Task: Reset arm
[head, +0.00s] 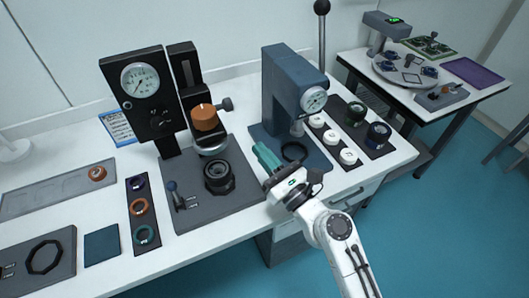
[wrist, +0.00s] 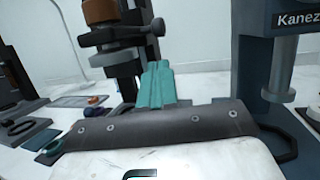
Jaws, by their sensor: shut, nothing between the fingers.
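My gripper (head: 262,157) is at the end of my white arm, with teal fingers pressed together and nothing between them. It is above the front of the table, between the dial gauge station (head: 145,95) and the blue press (head: 290,90). In the wrist view the shut teal fingers (wrist: 157,84) point forward, with the gauge station behind them to the left and the press column (wrist: 262,70) to the right. The fingers appear apart from both machines.
A black ring-shaped part (head: 219,176) sits on the gauge station's base plate. A dark ring (head: 294,151) lies on the press base, close to my gripper. Trays with white and dark parts stand right of the press. A second table (head: 490,92) is at the far right.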

